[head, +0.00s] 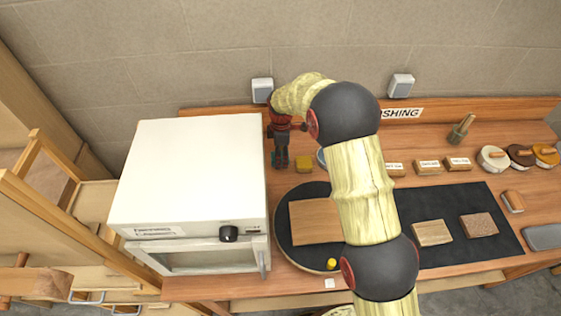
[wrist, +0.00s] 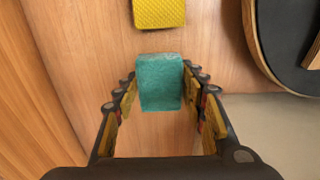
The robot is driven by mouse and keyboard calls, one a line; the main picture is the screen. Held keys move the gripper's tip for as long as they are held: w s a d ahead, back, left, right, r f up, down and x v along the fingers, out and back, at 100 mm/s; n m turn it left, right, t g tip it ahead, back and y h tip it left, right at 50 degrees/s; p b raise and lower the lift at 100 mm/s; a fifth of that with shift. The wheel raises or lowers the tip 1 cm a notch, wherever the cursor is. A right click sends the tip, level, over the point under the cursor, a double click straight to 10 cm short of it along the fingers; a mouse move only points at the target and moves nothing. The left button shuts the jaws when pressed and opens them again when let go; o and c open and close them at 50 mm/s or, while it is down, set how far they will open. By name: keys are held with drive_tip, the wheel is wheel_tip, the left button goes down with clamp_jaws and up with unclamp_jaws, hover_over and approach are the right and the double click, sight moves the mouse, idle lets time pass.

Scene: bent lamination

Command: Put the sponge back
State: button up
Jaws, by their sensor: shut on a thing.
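A teal sponge (wrist: 160,84) is between the two fingertips of my gripper (wrist: 161,90) in the wrist view, and the fingers close on its sides. In the head view my gripper (head: 281,160) points down at the back of the bench, just right of the white oven; only a sliver of teal shows beside its fingers there. A yellow sponge-like block (head: 304,163) lies on the bench just right of my gripper. It also shows in the wrist view (wrist: 159,12), apart from the teal sponge. I cannot tell whether the teal sponge touches the bench.
The white oven (head: 190,170) stands close on the left. A round dark turntable (head: 284,240) with a wooden board (head: 313,221) is in front. A dark mat (head: 455,205) with sample blocks lies at right. My arm hides part of the bench's middle.

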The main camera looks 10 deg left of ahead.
drive_tip(key=shift+w+a+f, duration=0.1)
drive_tip(key=shift+w+f, duration=0.1)
drive_tip(key=shift+f, duration=1.65)
drive_tip(key=shift+f, duration=0.1)
drive_tip(key=o, duration=1)
